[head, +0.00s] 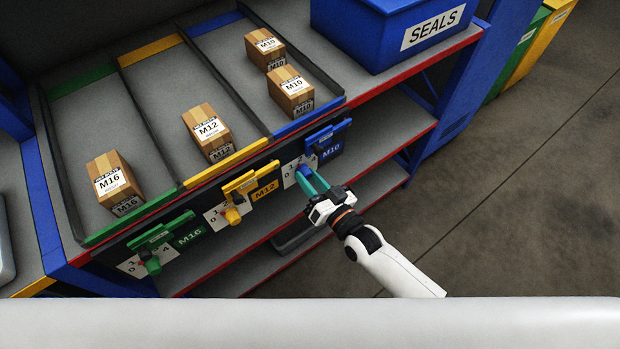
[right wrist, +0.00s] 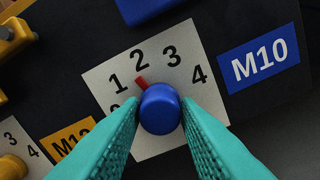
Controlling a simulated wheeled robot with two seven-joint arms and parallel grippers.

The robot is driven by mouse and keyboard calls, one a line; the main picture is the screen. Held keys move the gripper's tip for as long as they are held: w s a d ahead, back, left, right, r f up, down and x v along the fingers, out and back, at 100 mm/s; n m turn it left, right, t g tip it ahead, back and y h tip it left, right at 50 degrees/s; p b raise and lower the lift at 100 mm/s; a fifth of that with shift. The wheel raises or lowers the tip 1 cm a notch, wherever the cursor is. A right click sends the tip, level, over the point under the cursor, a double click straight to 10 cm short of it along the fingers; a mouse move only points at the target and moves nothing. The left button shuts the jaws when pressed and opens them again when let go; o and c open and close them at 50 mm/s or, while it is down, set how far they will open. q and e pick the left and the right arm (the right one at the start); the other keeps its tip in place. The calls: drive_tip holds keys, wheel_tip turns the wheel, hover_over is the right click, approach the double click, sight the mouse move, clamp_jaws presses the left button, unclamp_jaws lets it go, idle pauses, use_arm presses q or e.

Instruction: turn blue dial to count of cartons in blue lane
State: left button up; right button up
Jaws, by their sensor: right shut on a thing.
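The blue dial (right wrist: 160,108) sits on a white plate (right wrist: 190,70) numbered 1 to 4, with one further mark hidden by a finger. Its red pointer (right wrist: 141,83) points between 1 and 2, closer to 2. My right gripper (head: 311,181) is shut on the dial, one teal finger on each side in the right wrist view. The blue lane (head: 215,22) in the head view holds two M10 cartons, a rear one (head: 264,46) and a front one (head: 290,90). A blue M10 label (right wrist: 259,58) is beside the dial plate. My left gripper is not in view.
The yellow lane holds an M12 carton (head: 207,131), the green lane an M16 carton (head: 115,180). A yellow dial (head: 232,215) and a green dial (head: 152,265) are left of my gripper. A blue SEALS bin (head: 385,30) stands at the right.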

drive_tip(key=shift+m, duration=1.2)
drive_tip(key=o, duration=1)
drive_tip(key=shift+c, duration=0.2)
drive_tip(key=b+v, duration=0.2)
drive_tip(key=v, duration=1)
